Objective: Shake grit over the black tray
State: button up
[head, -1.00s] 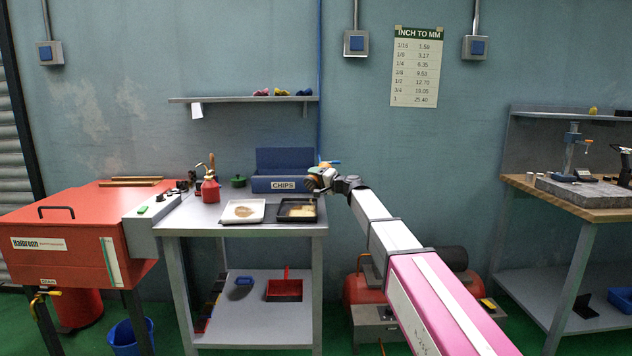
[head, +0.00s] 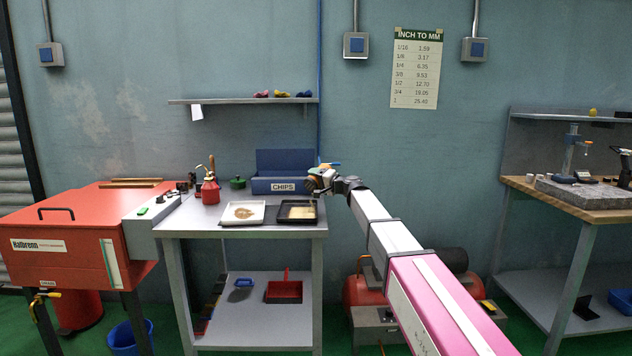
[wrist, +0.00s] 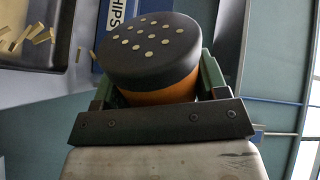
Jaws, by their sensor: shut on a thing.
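My gripper (head: 322,181) is shut on a grit shaker (wrist: 152,50), which has a dark round lid with several pale holes and an orange body. In the wrist view the lid faces the camera at a slant, and the gripper's fingers are on both sides of the body. In the head view the shaker (head: 314,183) is small, held in the air above the right back side of the black tray (head: 296,223). The tray lies flat on the grey bench with tan material inside. Falling grit cannot be made out.
A white tray (head: 228,219) with brown grit lies left of the black tray. A blue CHIPS box (head: 285,186) stands behind. A red oil can (head: 210,191) and green pot (head: 238,182) stand further left. A wall shelf (head: 243,100) hangs above.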

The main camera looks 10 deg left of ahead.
jog(key=shift+w, duration=0.1)
jog(key=shift+w+a, duration=0.25)
jog(key=shift+w, duration=0.85)
jog(key=shift+w+a, duration=0.25)
jog(key=shift+w, duration=0.8)
jog(key=a, duration=0.2)
jog(key=s+a, duration=0.1)
jog(key=a, duration=0.1)
jog(key=shift+a, duration=0.1)
dwell(0.5)
jog(key=shift+s, duration=0.1)
dwell(0.6)
jog(key=shift+s+d, duration=0.25)
jog(key=shift+s, duration=0.85)
jog(key=shift+s+d, duration=0.2)
jog(key=shift+s, duration=0.85)
